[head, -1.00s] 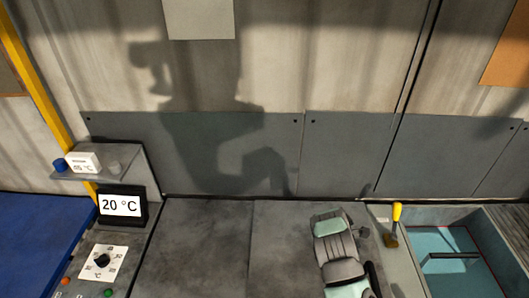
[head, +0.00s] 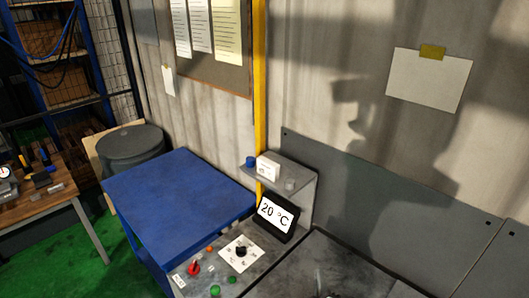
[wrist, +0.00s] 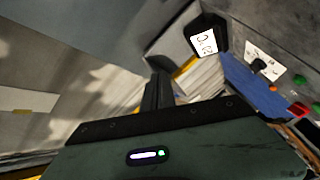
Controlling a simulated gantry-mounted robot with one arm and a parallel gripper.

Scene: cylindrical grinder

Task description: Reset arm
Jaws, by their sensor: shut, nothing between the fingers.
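My gripper (wrist: 157,92) shows in the wrist view, its dark fingers together with nothing between them. It is in the air, apart from the wall and the control panel. In the head view the gripper is out of the picture; a shadow of my arm falls on the wall at the right.
A display reading 20 °C (head: 275,216) stands behind the control panel with its dial (head: 240,252) and red knob (head: 193,269). A small shelf (head: 300,177) holds a white box (head: 268,168).

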